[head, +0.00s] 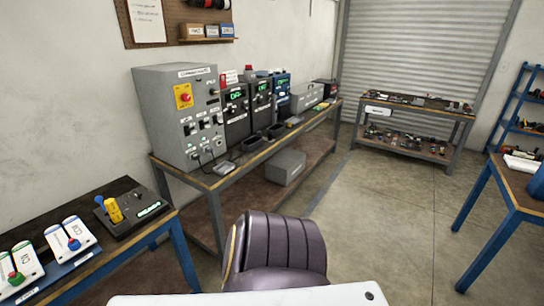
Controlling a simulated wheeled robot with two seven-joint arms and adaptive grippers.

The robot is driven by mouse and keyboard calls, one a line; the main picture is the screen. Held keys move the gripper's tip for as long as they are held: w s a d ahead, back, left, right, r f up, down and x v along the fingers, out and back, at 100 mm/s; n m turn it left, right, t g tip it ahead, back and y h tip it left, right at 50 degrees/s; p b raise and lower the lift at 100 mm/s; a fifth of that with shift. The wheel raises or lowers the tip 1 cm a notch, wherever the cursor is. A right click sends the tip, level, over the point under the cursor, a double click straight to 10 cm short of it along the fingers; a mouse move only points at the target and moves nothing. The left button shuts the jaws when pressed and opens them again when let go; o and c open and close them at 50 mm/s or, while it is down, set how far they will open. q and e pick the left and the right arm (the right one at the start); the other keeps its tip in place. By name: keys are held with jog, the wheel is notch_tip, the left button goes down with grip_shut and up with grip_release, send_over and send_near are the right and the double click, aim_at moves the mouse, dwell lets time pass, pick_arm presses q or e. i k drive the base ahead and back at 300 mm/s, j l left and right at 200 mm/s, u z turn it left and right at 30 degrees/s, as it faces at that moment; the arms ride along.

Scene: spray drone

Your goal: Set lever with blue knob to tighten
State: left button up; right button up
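On the near left bench, a white control box (83,231) carries a small lever with a blue knob (73,243). Its labels are too small to read, so I cannot tell which setting the lever is in. Beside it at the left edge, another white box (32,259) carries a green knob (14,276). To the right, a black device (150,205) has a yellow joystick-like handle (113,208) and a small blue part (98,200). Neither of my grippers is in view.
A dark purple chair (277,243) stands to the right of the bench (52,225). A long wooden bench (235,165) along the wall holds a grey control cabinet (180,120) and several instruments. A blue-legged table (512,190) is at the right. The concrete floor (395,225) between is clear.

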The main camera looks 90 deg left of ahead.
aim_at(97, 199)
jog(key=u, duration=4.15)
jog(key=i+l, duration=0.15)
jog(key=i, duration=0.15)
jog(key=i+l, duration=0.2)
jog(key=i+j+u, duration=0.05)
jog(key=i, duration=0.05)
